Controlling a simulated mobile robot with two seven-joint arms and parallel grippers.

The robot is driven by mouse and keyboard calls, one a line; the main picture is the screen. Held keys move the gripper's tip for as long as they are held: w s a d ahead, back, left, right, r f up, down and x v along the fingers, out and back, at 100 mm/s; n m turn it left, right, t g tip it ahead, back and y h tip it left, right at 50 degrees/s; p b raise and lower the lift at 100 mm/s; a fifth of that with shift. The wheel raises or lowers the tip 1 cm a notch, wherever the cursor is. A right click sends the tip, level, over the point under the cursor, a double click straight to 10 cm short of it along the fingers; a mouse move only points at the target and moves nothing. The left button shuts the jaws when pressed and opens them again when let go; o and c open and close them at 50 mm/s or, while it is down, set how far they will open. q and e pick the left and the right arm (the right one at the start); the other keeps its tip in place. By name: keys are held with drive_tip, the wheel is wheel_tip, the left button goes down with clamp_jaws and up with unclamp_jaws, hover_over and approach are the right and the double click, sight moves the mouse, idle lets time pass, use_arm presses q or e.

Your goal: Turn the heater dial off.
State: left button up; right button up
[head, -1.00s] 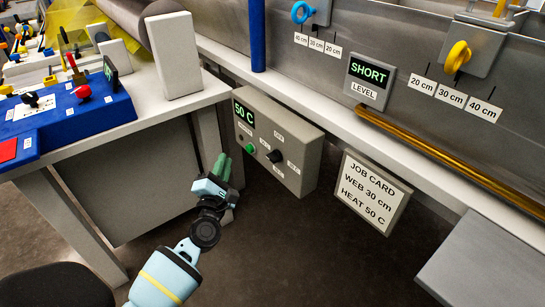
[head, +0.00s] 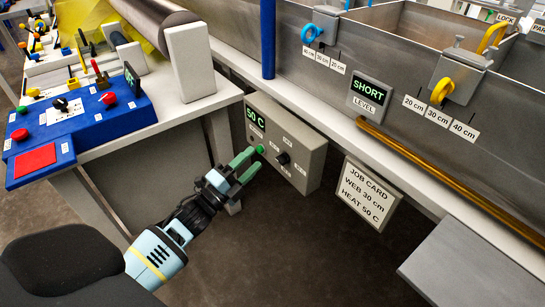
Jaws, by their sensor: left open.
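A green round button or lamp (head: 260,149) is left of the dial. My left gripper (head: 250,165) has green fingers and is open and empty. Its fingertips are just left of and below the dial, close to the box front; I cannot tell whether they touch it. My right gripper is not in view.
A job card (head: 366,194) reading WEB 30 cm, HEAT 50 C hangs right of the box. A blue control panel (head: 82,124) is on the white table at left. A level display (head: 368,95) reads SHORT. A grey surface (head: 470,265) juts out at lower right.

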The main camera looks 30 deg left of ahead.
sight(279, 161)
use_arm(q)
drive_tip(key=shift+w+d+f+m+g+h+p, duration=0.35)
drive_tip(key=shift+w+d+m+g+p, duration=0.45)
drive_tip(key=shift+m, duration=2.5)
drive_tip(key=shift+w+d+f+m+g+h+p, duration=0.25)
drive_tip(key=shift+w+d+f+m+g, duration=0.5)
drive_tip(key=shift+m, duration=2.55)
drive_tip(key=shift+w+d+f+m+g+h+p, duration=0.15)
drive_tip(key=shift+w+d+m+g+p, duration=0.7)
drive_tip(key=shift+m, duration=2.45)
drive_tip(key=shift+w+a+t+b, duration=0.25)
drive_tip(key=shift+t+b, duration=0.05)
drive_tip(key=shift+t, duration=0.1)
drive_tip(key=c, duration=1)
